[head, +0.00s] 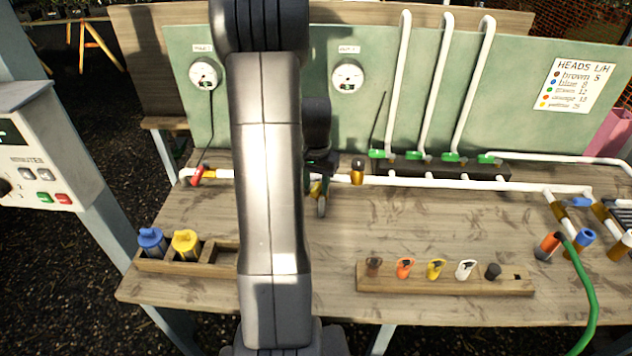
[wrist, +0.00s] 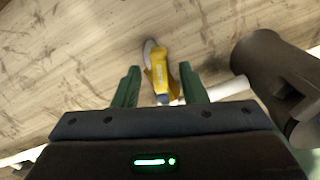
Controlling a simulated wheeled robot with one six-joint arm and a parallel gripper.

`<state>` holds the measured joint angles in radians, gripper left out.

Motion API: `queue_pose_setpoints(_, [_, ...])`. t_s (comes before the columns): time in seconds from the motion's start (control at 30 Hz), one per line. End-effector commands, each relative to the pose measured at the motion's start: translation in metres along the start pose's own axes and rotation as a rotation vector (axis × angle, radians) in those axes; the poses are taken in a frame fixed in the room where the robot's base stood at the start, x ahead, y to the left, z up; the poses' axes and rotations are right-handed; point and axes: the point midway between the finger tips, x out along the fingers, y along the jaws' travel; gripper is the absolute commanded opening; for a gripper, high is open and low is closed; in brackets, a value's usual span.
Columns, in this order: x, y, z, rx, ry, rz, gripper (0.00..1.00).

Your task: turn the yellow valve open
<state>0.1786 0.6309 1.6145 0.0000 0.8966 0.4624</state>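The yellow valve (wrist: 159,75) shows in the wrist view between the two green fingers of my gripper (wrist: 159,68). Its yellow handle points away from the gripper and ends in a pale rounded tip. The fingers stand apart, with a gap on each side of the handle; I cannot tell if either touches it. In the head view the valve (head: 316,189) is a small yellow patch on the white pipe, largely hidden by my arm and gripper (head: 321,168).
A brown-capped fitting (head: 357,172) stands just right of the gripper. A red-handled valve (head: 197,176) is on the pipe to the left. Green valves (head: 415,155) line a black manifold. A rack of coloured tags (head: 445,282) lies in front. Bare bench (head: 430,225) lies between.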

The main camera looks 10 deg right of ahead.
Motion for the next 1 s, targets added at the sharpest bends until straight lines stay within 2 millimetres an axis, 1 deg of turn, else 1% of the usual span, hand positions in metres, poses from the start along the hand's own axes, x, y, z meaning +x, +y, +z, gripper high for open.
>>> queue_pose_setpoints(0.27, [0.001, 0.0, 0.0, 0.0, 0.0, 0.0, 0.38])
queue_pose_setpoints(0.4, [0.001, 0.0, 0.0, 0.0, 0.0, 0.0, 0.11])
queue_pose_setpoints(0.47, [0.001, 0.0, 0.0, 0.0, 0.0, 0.0, 0.0])
queue_pose_setpoints(0.67, [0.001, 0.0, 0.0, -0.003, 0.001, 0.0, 0.0])
queue_pose_setpoints(0.77, [0.002, 0.002, 0.0, -0.032, 0.001, -0.001, 0.0])
queue_pose_setpoints(1.0, [0.002, 0.011, -0.002, -0.226, 0.003, -0.001, 0.0])
